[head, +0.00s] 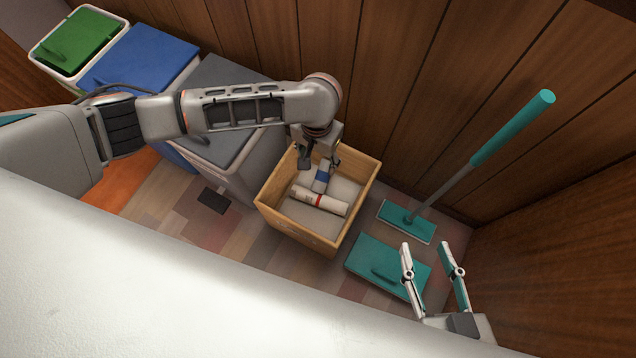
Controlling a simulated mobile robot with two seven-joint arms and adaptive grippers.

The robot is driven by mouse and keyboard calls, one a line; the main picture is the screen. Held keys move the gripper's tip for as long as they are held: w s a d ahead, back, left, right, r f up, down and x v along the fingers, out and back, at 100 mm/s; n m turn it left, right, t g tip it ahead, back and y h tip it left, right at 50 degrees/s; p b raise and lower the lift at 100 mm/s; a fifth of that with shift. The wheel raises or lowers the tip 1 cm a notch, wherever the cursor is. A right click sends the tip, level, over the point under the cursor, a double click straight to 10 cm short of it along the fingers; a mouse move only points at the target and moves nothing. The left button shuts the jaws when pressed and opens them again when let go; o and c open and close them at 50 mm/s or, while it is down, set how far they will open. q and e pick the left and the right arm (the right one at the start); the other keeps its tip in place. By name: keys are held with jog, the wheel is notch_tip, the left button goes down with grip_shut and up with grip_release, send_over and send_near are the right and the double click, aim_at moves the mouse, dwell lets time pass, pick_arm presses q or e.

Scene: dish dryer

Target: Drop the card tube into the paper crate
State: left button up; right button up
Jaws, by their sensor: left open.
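The paper crate (294,231) is a light wooden open box on the floor near the middle of the head view. My right gripper (427,247) is at the lower right, fingers wide apart and empty.
A grey bin (225,150), a blue-lidded bin (146,57) and a green-lidded bin (80,40) line the left wall. A teal mop (409,222) and a teal flat lid or dustpan (383,265) are right of the crate. A dark flat piece (214,201) lies on the floor.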

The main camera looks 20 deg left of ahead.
pick_arm(q)
notch_tip(320, 180, up, 5)
jog(key=shift+f, duration=0.1)
